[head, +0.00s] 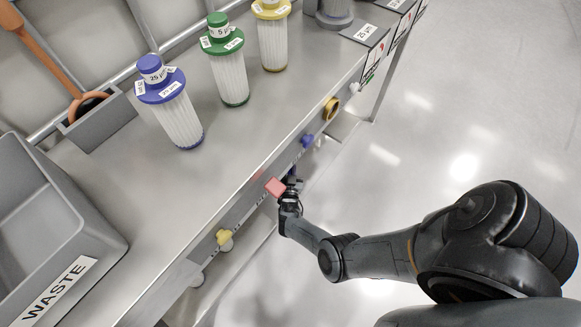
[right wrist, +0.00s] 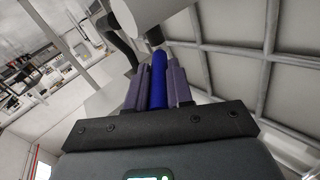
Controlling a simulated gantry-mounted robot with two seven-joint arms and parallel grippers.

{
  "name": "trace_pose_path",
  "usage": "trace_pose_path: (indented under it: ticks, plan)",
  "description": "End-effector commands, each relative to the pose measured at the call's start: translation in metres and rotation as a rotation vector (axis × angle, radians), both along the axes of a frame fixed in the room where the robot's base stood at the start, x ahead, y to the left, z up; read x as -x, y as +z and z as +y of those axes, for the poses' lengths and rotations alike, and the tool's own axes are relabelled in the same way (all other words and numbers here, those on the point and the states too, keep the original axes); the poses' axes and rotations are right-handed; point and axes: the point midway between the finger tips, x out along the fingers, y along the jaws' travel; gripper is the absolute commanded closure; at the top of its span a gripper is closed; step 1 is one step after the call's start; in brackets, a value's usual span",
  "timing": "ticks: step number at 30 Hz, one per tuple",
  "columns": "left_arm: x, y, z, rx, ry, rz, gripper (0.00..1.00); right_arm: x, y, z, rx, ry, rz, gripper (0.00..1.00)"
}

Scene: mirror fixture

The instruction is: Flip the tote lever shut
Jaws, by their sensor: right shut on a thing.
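A grey tote labelled WASTE (head: 95,225) stands at the left of the bench. My left gripper is not in view.
Blue (head: 170,105), green (head: 228,65) and yellow-capped (head: 273,35) filters stand on top. A grey holder (head: 98,122) carries an orange-handled tool. The floor at right is clear.

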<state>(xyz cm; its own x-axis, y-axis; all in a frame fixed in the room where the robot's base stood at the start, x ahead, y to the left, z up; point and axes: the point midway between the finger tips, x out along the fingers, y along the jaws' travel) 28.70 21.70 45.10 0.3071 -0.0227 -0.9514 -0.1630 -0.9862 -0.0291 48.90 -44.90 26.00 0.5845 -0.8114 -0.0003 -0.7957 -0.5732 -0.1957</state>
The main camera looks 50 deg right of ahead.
Motion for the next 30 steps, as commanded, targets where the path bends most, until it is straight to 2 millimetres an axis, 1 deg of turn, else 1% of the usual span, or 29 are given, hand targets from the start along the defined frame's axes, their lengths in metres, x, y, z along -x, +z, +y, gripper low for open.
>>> trace_pose_path:
  ticks: [6, 7, 11, 12, 23, 30]
  plan:
    - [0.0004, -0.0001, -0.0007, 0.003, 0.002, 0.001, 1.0, -0.0003, 0.0004, 0.0, 0.0, 0.001, 0.0, 1.0]
    - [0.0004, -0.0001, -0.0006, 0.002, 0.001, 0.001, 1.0, -0.0002, 0.0003, -0.0001, 0.0, 0.001, 0.0, 0.76]
    - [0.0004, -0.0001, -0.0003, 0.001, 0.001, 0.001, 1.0, -0.0002, 0.0003, -0.0004, 0.0, 0.001, 0.0, 0.56]
    - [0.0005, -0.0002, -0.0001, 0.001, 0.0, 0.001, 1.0, -0.0002, 0.0004, -0.0004, 0.0, 0.001, 0.0, 0.54]
    - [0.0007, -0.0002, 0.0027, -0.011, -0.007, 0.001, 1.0, 0.0007, 0.0003, 0.0005, 0.0, 0.001, 0.0, 0.54]
    - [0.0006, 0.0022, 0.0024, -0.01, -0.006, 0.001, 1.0, 0.0048, 0.0004, 0.0091, -0.001, 0.003, 0.001, 0.54]
